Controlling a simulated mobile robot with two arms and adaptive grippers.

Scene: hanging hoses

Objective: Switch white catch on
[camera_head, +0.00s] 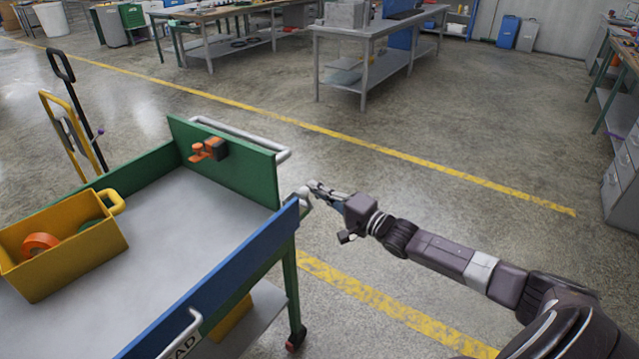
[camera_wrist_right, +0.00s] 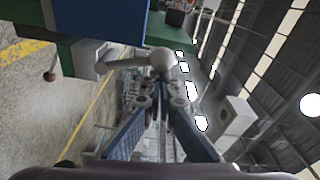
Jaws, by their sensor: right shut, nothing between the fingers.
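My left gripper is not in view.
The cart has a green end panel (camera_head: 235,163) with an orange and black clamp (camera_head: 208,150) and a white handle (camera_head: 240,133). A yellow bin (camera_head: 65,262) holding an orange roll (camera_head: 40,243) stands on it. Workbenches (camera_head: 375,30) stand behind.

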